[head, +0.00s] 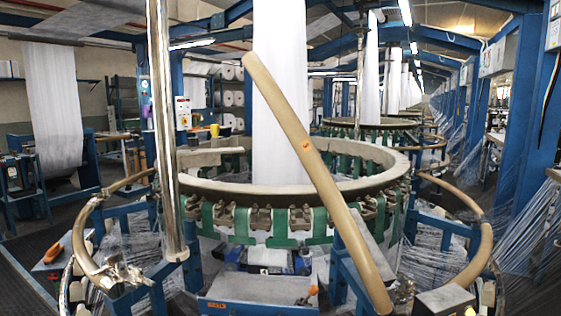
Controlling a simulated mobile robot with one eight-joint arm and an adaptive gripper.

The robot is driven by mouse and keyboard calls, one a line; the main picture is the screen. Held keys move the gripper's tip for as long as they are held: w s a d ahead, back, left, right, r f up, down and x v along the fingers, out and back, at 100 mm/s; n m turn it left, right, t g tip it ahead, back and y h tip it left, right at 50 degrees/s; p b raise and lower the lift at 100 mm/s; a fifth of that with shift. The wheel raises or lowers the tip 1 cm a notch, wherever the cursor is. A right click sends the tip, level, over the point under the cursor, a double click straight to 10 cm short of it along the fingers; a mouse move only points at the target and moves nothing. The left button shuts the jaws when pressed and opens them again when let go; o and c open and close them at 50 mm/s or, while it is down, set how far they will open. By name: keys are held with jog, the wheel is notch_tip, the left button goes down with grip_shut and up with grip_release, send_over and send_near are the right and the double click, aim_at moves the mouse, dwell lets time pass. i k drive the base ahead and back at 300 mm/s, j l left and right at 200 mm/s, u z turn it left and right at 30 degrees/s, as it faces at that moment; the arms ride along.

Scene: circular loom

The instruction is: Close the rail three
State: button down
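A tan rail segment (318,180) stands tilted up at the front of the circular loom (290,180). It runs from upper left to lower right, and an orange spot (305,145) shows near its middle. Its lower end is by the right front of the loom. A second tan rail (462,240) lies low around the right side, and another (84,240) curves around the left side. A gap is open between these two low rails at the front. No number marks which rail is three. My gripper is not in view.
A shiny vertical post (165,130) stands front left. A blue box (262,296) sits low at the front. White threads (525,230) spread at the right. A yellow cup (214,130) and shelves stand behind.

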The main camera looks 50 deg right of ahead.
aim_at(345, 222)
jog(key=z, duration=1.5)
